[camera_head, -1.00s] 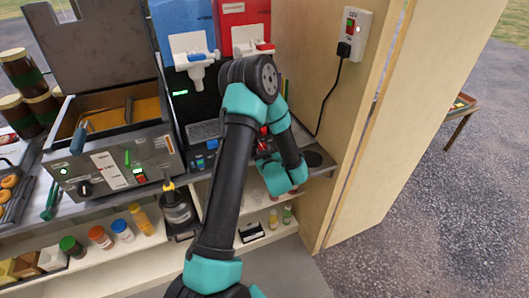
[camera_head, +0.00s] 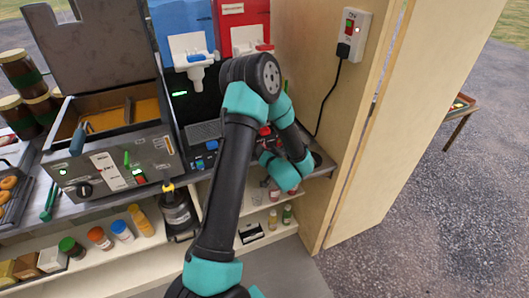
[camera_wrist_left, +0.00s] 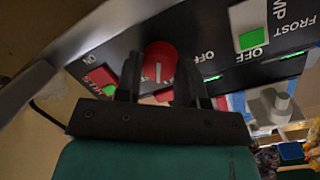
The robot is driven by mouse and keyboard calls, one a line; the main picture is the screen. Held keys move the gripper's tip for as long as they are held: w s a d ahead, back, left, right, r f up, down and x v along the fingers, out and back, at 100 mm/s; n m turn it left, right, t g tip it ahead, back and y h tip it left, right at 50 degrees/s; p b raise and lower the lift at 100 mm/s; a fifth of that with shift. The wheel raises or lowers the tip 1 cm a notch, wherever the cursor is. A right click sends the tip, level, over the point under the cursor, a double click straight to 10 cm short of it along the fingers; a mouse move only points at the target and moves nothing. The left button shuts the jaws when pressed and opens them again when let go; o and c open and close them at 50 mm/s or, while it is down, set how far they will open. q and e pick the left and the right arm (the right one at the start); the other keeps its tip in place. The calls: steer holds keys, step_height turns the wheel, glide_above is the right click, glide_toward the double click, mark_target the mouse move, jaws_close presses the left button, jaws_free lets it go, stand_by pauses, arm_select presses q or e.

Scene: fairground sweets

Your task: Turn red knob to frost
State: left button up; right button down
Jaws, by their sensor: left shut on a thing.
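The red knob (camera_wrist_left: 160,62), round with a pale pointer line, sits on the dark control panel (camera_wrist_left: 215,55) in the left wrist view. My left gripper (camera_wrist_left: 157,90) has one dark finger on each side of the knob and is shut on it. The pointer line stands roughly upright in that picture. An OFF label is right of the knob and partly hidden red lettering is left of it. A FROST label (camera_wrist_left: 292,53) shows at the far right. In the head view my left arm covers most of the panel. My right gripper is not in view.
The red tank (camera_head: 230,20) and blue tank (camera_head: 187,22) stand above the panel. A wooden side wall (camera_head: 310,70) with a socket and black cord (camera_head: 330,100) rises close to the right. A fryer (camera_head: 110,165) stands left, and bottles (camera_head: 143,220) fill the shelf below.

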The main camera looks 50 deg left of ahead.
arm_select(q)
steer(key=m+g, duration=0.1)
steer(key=m, duration=0.4)
steer(key=shift+w+y, duration=0.1)
steer(key=shift+y, duration=0.2)
steer(key=shift+m, duration=0.3)
steer(key=o, duration=0.6)
steer(key=shift+o, duration=0.2)
steer(key=shift+d, duration=0.1)
steer(key=v, duration=1.7)
steer(key=shift+d, duration=0.2)
steer(key=shift+w+f, duration=0.1)
steer(key=shift+w, duration=0.05)
